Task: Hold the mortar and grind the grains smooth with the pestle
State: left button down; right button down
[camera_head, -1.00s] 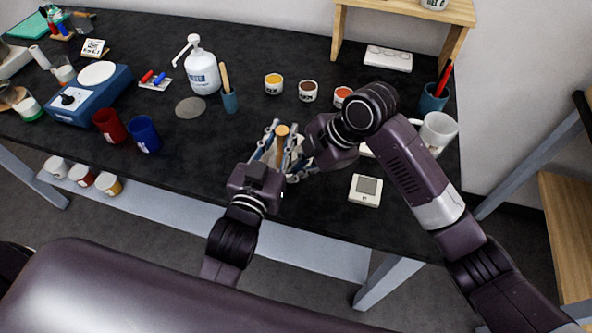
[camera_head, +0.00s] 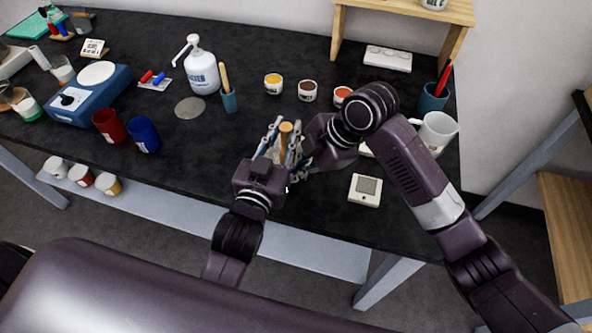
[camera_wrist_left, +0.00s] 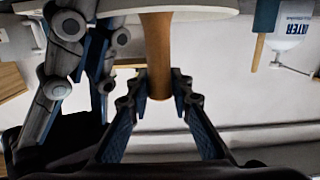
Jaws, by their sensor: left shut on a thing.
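The wooden pestle (camera_head: 286,129) stands nearly upright between the fingers of my left gripper (camera_head: 275,140). In the left wrist view the pestle (camera_wrist_left: 157,55) is between the left fingertips (camera_wrist_left: 160,85), which are shut on it. The pale mortar is mostly hidden by the grippers in the head view; a pale round edge of it (camera_wrist_left: 205,11) shows at the top of the left wrist view. My right gripper (camera_head: 298,163) is beside the mortar, its fingers close to the side. Whether they grip the wall cannot be told. The grains are hidden.
A small white device (camera_head: 365,189) lies to the right, near the table's front edge. Several small paint jars (camera_head: 308,91), a blue cup with a wooden stick (camera_head: 229,100) and a white pump bottle (camera_head: 202,75) stand behind. Red and blue cups (camera_head: 143,135) stand left. The black tabletop between is clear.

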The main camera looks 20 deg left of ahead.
pick_arm(q)
jog(key=shift+s+a+f, duration=0.1)
jog(key=shift+s+a, duration=0.2)
jog(key=shift+a, duration=0.45)
jog(key=shift+s+d, duration=0.2)
jog(key=shift+d, duration=0.3)
jog(key=shift+s+d, duration=0.2)
jog(key=shift+d, duration=0.25)
jog(key=shift+w, duration=0.15)
jog(key=shift+w+a, duration=0.35)
jog(key=shift+w, duration=0.5)
jog(key=shift+s, duration=0.1)
jog(key=shift+s+a, duration=0.45)
jog(key=shift+s, duration=0.4)
